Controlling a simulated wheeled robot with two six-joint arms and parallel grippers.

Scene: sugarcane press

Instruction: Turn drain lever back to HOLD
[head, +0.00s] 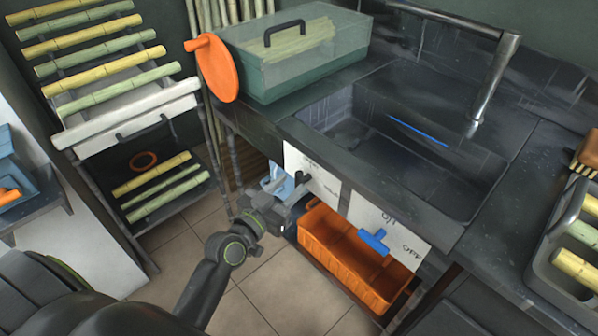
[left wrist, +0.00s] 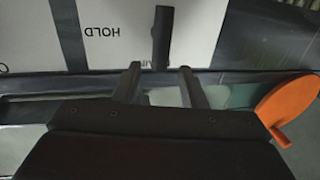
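The drain lever (left wrist: 162,38) is a black bar on a white panel (left wrist: 105,25). In the left wrist view the upside-down word HOLD is to its left, and a partly hidden label ending in "AIN" is by its lower end. In the head view the dark lever (head: 299,178) is small and partly covered by my gripper. My left gripper (left wrist: 160,70) is open, its two fingertips just below the lever's lower end, one to each side. I cannot tell if they touch it. It also shows in the head view (head: 290,194). My right gripper is not in view.
A light blue container (head: 277,182) is behind my gripper. The sink (head: 400,150) is above. An orange disc (head: 212,68) hangs at the counter's left end.

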